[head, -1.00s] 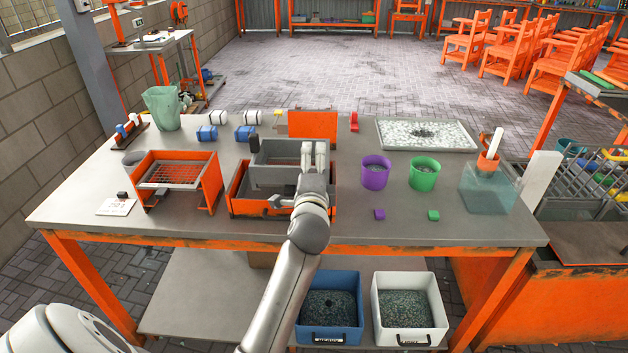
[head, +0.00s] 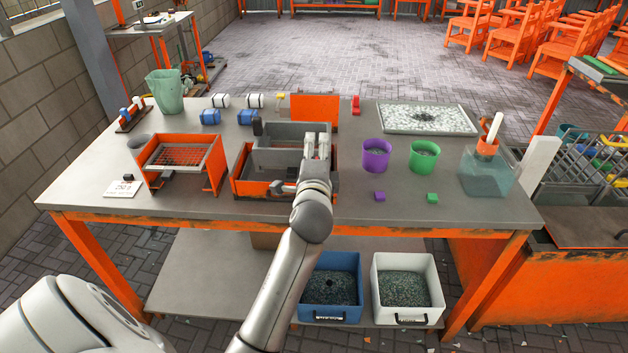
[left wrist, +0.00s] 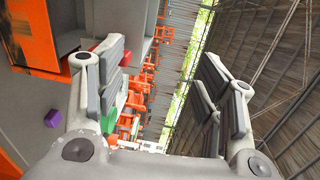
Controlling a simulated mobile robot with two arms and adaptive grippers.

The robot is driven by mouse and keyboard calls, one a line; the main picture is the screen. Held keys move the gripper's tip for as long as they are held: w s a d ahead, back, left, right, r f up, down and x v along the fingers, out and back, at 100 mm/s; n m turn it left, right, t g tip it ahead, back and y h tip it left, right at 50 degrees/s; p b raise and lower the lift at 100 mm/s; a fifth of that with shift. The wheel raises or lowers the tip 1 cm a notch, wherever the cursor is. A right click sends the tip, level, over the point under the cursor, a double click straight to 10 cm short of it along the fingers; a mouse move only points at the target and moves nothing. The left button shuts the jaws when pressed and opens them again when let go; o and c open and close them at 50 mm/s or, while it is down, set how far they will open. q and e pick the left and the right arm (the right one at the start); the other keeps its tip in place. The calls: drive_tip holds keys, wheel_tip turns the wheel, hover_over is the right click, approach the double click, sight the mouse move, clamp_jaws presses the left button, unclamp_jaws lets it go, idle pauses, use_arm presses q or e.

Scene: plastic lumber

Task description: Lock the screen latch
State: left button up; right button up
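An orange box (head: 240,187) with a grey tray (head: 275,160) in it stands mid-table in the head view. A small dark lever (head: 257,127) stands up at the tray's back left corner, and a small dark grey piece (head: 275,187) sits at the box's front. I cannot tell which part is the screen latch. An orange frame with a wire mesh screen (head: 178,157) stands to the left. My left gripper (head: 317,140) shows over the right part of the box and hides some of it. The left wrist view shows its fingers (left wrist: 165,65) apart, with nothing between them. My right gripper is not in view.
Purple (head: 377,155) and green (head: 423,157) buckets stand right of the box, small purple (head: 380,196) and green (head: 432,197) blocks in front. An orange panel (head: 314,110) stands behind. A gravel tray (head: 427,117) lies at the back right. The table's front right is mostly clear.

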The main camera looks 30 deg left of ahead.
use_arm(q)
drive_tip(key=f+p+v, duration=0.1)
drive_tip(key=v, duration=0.9)
drive_tip(key=shift+f, duration=0.25)
drive_tip(key=shift+s, duration=0.15)
drive_tip(key=shift+p, duration=0.5)
